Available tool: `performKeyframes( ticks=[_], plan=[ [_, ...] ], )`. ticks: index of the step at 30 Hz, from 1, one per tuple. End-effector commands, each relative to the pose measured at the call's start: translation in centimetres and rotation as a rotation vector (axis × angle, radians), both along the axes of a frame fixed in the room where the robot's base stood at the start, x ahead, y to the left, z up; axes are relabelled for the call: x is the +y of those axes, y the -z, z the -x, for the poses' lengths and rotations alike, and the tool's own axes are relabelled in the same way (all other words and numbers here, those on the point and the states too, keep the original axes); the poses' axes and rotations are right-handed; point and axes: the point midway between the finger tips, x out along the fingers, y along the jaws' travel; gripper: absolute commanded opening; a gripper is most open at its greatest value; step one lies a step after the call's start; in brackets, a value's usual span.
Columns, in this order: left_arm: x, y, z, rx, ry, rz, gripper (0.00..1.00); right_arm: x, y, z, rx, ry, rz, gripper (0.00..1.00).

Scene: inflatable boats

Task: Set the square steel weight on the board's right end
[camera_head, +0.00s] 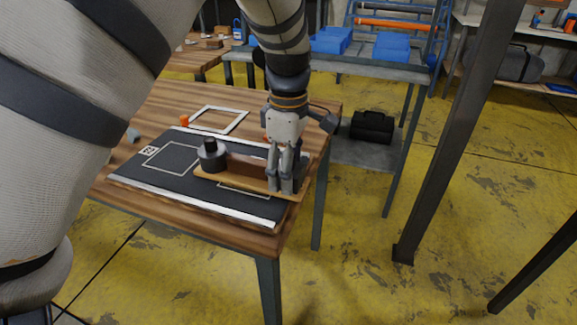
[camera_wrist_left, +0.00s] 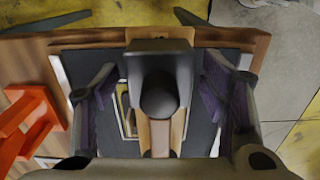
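A wooden board (camera_head: 262,190) lies along the front of the black mat on the table. A dark round weight with a knob (camera_head: 212,158) stands at its left end. My left gripper (camera_head: 284,188) points down over the board's right end. In the left wrist view, a dark square weight with a round knob (camera_wrist_left: 160,60) sits between the fingers of the left gripper (camera_wrist_left: 160,100), over the board (camera_wrist_left: 162,137). Narrow gaps show between the weight and both fingers. In the head view the fingers hide most of this weight. My right gripper is out of view.
The black mat (camera_head: 128,178) has white outlines, and a white square frame (camera_head: 240,118) lies behind it. An orange object (camera_head: 184,121) stands near the mat's back edge; orange parts (camera_wrist_left: 30,120) show left in the wrist view. A metal shelf with blue bins (camera_head: 392,46) stands behind the table.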

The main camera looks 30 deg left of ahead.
Motion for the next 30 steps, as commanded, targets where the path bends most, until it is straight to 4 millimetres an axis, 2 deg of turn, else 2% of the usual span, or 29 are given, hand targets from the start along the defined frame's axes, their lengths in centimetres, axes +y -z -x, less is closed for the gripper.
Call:
performKeyframes(
  ticks=[8,11,18,21,25,30],
  plan=[
    [0.0,-0.4,0.0,0.000,0.000,0.000,0.66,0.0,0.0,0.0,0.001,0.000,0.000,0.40],
    [0.0,-2.4,-0.1,-0.005,0.001,-0.002,0.66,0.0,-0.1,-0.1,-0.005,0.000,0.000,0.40],
    [0.0,-8.9,-0.1,-0.004,0.001,-0.001,0.66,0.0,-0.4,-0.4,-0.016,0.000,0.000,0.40],
    [0.0,-10.7,0.0,0.000,0.001,-0.001,0.66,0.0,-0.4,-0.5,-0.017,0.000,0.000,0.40],
    [0.0,-12.0,0.0,0.002,0.000,-0.001,0.66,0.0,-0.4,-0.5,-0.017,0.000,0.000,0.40],
    [0.0,-12.2,0.0,0.004,0.000,-0.001,0.66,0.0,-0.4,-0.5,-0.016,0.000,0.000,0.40]
  ],
)
